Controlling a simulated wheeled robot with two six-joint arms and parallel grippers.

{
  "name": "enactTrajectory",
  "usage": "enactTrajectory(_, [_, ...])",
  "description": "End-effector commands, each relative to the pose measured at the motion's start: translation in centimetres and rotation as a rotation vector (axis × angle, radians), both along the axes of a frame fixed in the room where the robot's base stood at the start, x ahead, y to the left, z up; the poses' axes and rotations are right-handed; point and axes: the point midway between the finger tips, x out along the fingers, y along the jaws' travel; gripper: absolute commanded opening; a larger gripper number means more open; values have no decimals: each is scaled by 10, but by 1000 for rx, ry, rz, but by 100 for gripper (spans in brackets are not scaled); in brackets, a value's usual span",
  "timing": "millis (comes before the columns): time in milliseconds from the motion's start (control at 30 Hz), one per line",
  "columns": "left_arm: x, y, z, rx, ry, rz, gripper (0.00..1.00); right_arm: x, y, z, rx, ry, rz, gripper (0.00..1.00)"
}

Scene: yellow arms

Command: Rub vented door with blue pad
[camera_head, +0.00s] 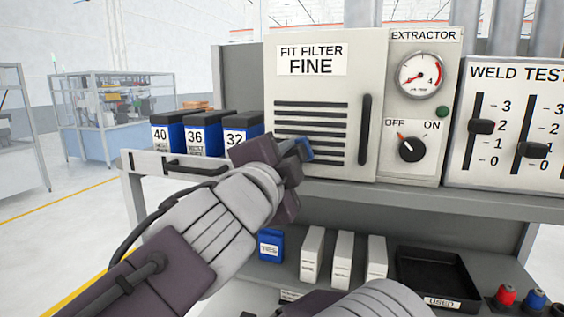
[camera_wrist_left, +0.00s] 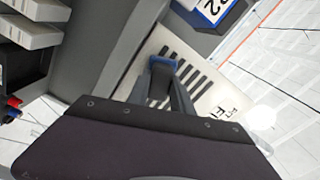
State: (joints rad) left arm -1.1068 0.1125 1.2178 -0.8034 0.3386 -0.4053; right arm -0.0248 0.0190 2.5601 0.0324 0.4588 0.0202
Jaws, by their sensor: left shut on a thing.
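The vented door (camera_head: 358,60) is a pale panel with dark horizontal slots, a black upright handle and a "FIT FILTER FINE" label. It is shut. My left gripper (camera_head: 298,155) is in front of its lower left slots, shut on the blue pad (camera_head: 306,148). The pad also shows in the left wrist view (camera_wrist_left: 163,63), at the fingertips and over the slotted door (camera_wrist_left: 215,105). I cannot tell whether the pad touches the door. My right gripper is not in view; a grey arm part of mine shows at the bottom of the head view.
Blue and black bins (camera_head: 203,138) labelled 40, 36 and 32 stand left of the door. The extractor panel (camera_head: 432,110) with gauge and knob is on its right. White boxes (camera_head: 343,258) and a black tray (camera_head: 437,277) sit on the shelf below.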

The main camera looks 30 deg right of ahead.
Motion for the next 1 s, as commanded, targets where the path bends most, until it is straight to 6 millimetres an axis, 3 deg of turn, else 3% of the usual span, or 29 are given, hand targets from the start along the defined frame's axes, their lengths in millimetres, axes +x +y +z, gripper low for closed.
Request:
enactTrajectory(167, [3, -1, 1, 0, 0, 1, 0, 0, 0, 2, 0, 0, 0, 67])
enactTrajectory(600, [32, 25, 1, 1, 0, 2, 0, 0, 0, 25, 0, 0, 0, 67])
enactTrajectory(867, [32, 25, 0, 0, 0, 0, 0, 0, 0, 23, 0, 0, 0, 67])
enactTrajectory(1000, [23, 35, -1, -2, -1, 0, 0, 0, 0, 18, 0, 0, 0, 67])
